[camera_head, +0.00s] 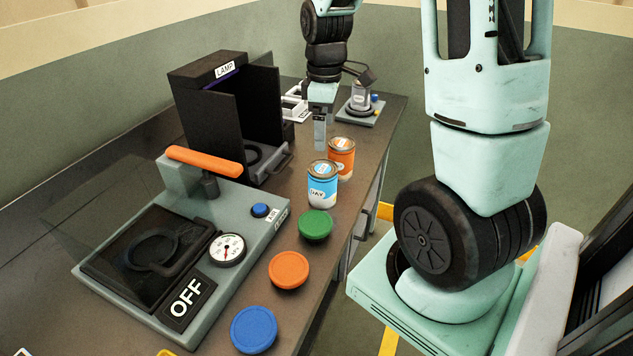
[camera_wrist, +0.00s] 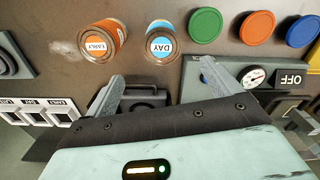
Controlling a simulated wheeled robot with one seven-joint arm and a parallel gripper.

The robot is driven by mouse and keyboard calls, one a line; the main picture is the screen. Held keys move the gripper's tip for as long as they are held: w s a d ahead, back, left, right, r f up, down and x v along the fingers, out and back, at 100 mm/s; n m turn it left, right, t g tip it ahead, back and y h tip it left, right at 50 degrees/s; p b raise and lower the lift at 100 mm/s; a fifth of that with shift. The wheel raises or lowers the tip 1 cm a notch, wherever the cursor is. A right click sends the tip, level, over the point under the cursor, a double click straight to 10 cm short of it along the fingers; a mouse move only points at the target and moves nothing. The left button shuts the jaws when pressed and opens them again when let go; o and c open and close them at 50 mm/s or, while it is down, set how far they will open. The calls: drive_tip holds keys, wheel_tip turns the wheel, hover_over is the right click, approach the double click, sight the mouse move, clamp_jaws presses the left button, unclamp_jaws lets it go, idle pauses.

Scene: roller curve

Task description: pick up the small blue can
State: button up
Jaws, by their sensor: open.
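The small blue can (camera_head: 322,188), with a white band reading DAY, stands upright on the bench in the head view. In the wrist view its lid and label (camera_wrist: 163,42) show just past my fingertips, roughly midway between them sideways. My gripper (camera_wrist: 162,72) is open and empty, its two fingers spread apart. In the head view my gripper (camera_head: 320,132) hangs pointing down behind the can, apart from it as far as I can see. The fingertips are partly hidden there by the cans.
An orange can (camera_head: 342,160) labelled EARLY stands close beside the blue can; it also shows in the wrist view (camera_wrist: 103,40). Green (camera_head: 316,226), orange (camera_head: 289,270) and blue (camera_head: 254,330) discs line the bench's front edge. A black LAMP box (camera_head: 215,100) and a grey OFF device (camera_head: 180,250) stand left.

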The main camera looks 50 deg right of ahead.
sight(324, 167)
wheel_tip(324, 167, down, 9)
drive_tip(key=shift+f+p, duration=0.1)
drive_tip(key=shift+p, duration=0.55)
drive_tip(key=shift+a+f+p, duration=0.15)
drive_tip(key=shift+f+p, duration=0.75)
drive_tip(key=shift+f, duration=1.75)
drive_tip(key=c, duration=1.1)
drive_tip(key=shift+c, duration=0.2)
